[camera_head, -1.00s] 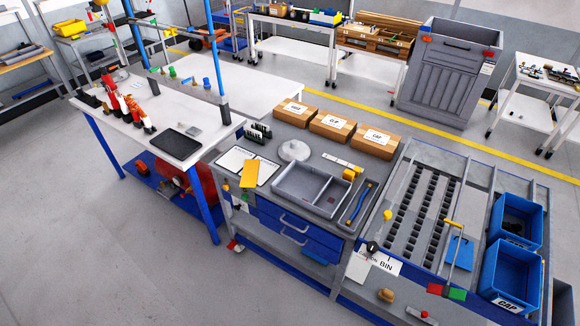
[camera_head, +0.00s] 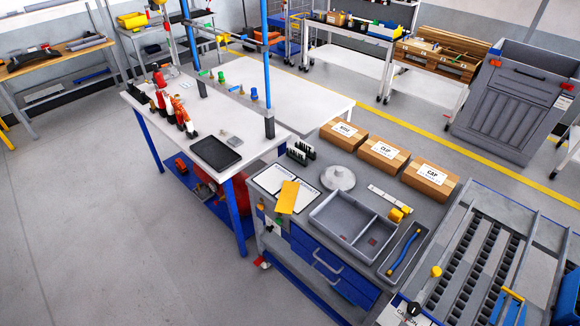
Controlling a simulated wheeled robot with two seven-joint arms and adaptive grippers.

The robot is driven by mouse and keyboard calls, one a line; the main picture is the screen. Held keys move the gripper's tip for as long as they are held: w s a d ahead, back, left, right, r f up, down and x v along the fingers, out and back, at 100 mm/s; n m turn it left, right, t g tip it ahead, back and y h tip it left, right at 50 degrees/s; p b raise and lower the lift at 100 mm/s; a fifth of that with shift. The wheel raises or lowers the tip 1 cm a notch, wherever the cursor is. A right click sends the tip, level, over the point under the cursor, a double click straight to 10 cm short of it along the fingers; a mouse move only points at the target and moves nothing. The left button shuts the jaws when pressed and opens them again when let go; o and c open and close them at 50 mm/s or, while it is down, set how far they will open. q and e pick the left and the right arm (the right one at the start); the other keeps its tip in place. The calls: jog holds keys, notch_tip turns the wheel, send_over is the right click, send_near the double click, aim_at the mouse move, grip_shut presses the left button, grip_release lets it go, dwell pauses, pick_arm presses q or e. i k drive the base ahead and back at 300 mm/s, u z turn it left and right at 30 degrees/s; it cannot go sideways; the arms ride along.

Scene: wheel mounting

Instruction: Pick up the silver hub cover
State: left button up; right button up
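The silver hub cover (camera_head: 338,178) is a round, pale grey disc with a raised centre. It lies on the grey top of the blue-drawer workbench (camera_head: 276,178), behind the grey divided tray and in front of the cardboard boxes. Nothing covers it. Neither of my grippers shows in the head view, so nothing is seen touching the cover.
A grey divided tray (camera_head: 313,222) stands in front of the cover. Cardboard boxes (camera_head: 382,155) line the bench's back edge. Printed sheets (camera_head: 270,182) with a yellow card (camera_head: 288,196) lie to the left. A white table (camera_head: 262,149) adjoins on the left. Open floor (camera_head: 90,220) lies further left.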

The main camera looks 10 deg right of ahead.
aim_at(332, 179)
jog(key=u, duration=0.3)
jog(key=i, duration=1.35)
jog(key=z, duration=0.45)
